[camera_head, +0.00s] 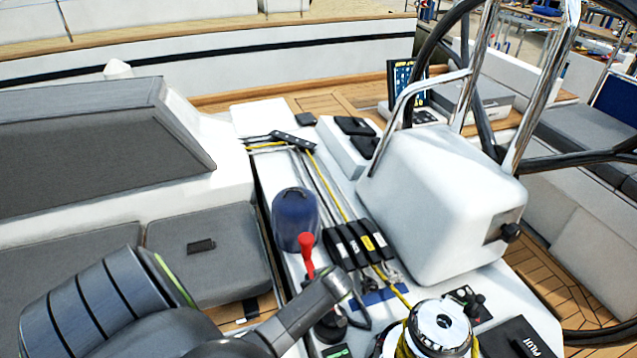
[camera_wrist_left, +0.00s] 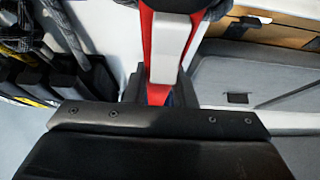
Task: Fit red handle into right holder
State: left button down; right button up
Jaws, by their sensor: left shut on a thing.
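A red handle (camera_head: 306,250) stands roughly upright in the head view, its lower part hidden behind my left arm. My left gripper (camera_head: 338,284) comes in from the lower left, close in front of it. In the left wrist view the red handle (camera_wrist_left: 148,50), with a pale grey inset, runs down between the fingers, and the gripper is shut on it. A dark blue cylinder (camera_head: 294,215) stands just behind the handle. I cannot tell which thing is the right holder. My right gripper is not in view.
Black rope clutches (camera_head: 358,245) lie just right of the handle. A winch (camera_head: 440,325) with yellow rope stands at the front. The white steering pedestal (camera_head: 445,200) rises at the right. A grey seat cushion (camera_head: 205,255) lies to the left.

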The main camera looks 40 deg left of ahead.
pick_arm(q)
jog(key=shift+f+b, duration=0.3)
jog(key=shift+f, duration=0.15)
dwell(0.4)
jog(key=c, duration=0.6)
grip_release()
jog(key=shift+c, duration=0.2)
jog(key=shift+r, duration=0.15)
notch_tip(320, 180, up, 9)
jog(key=p, duration=0.9)
jog(key=shift+d+f, duration=0.1)
jog(key=shift+f, duration=0.1)
